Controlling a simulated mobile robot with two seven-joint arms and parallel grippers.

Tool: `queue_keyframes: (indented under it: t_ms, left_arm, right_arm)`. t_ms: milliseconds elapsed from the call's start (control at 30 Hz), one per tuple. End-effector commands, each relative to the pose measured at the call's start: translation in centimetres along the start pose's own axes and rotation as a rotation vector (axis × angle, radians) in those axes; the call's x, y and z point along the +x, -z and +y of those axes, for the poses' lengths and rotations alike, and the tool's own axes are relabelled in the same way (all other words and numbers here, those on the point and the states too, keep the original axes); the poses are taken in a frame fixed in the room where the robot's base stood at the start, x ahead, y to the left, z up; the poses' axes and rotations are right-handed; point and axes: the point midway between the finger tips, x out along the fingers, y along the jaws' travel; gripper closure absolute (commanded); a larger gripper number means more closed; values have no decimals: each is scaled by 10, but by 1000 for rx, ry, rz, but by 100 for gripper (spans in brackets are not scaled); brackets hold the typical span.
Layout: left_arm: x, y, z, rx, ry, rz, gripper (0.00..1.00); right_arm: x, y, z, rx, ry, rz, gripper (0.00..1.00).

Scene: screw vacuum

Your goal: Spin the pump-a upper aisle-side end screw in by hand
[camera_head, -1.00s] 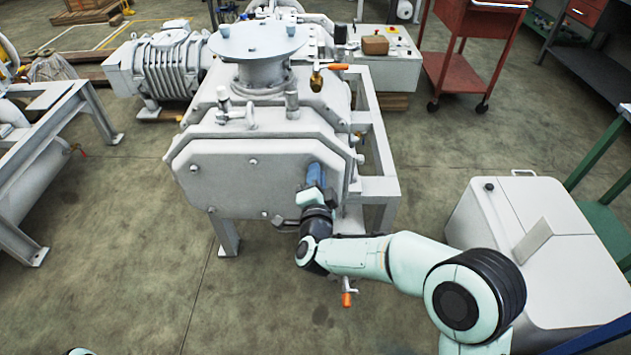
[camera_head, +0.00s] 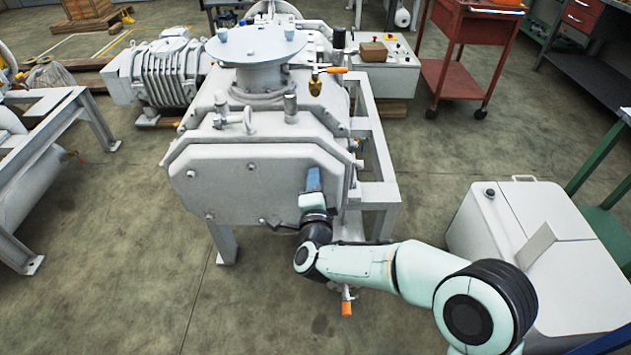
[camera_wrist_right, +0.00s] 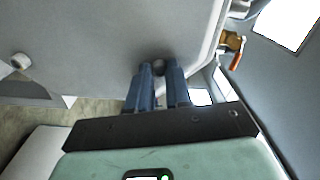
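The pump (camera_head: 255,180) has a flat pale end plate facing me, with small screw heads spread over it. My right gripper (camera_head: 314,176) reaches the plate's right side, its blue fingers pointing at the plate. In the right wrist view, the dark head of the end screw (camera_wrist_right: 159,67) sits between the two fingertips of the right gripper (camera_wrist_right: 160,72). The fingers lie close against it on both sides. The fingers hide this screw in the head view. Another screw (camera_wrist_right: 20,61) shows at the left of the wrist view. My left gripper is out of view.
A pale cabinet (camera_head: 525,225) stands right of my right arm. An orange-handled valve (camera_head: 346,306) hangs low near my forearm. The pump's frame (camera_head: 380,195) runs along its right side.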

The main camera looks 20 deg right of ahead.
Motion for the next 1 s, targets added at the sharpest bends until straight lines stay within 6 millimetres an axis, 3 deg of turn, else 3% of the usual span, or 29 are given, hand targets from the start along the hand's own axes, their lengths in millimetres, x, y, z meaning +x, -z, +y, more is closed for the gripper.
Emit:
queue_keyframes:
  t_ms: [33,67,100,467,567,1000]
  left_arm:
    - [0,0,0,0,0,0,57]
    - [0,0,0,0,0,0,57]
    - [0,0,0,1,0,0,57]
    - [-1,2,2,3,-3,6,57]
    - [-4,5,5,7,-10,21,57]
    - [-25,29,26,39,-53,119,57]
  right_arm:
    - [-1,-2,2,-2,-5,-4,68]
    - [-1,-2,2,-2,-5,-4,58]
    - [-1,-2,2,-2,-4,-4,55]
    - [-6,-1,1,-2,-2,-2,55]
    - [-19,-1,0,-2,-3,-3,55]
    - [-112,-1,0,-2,-3,-5,55]
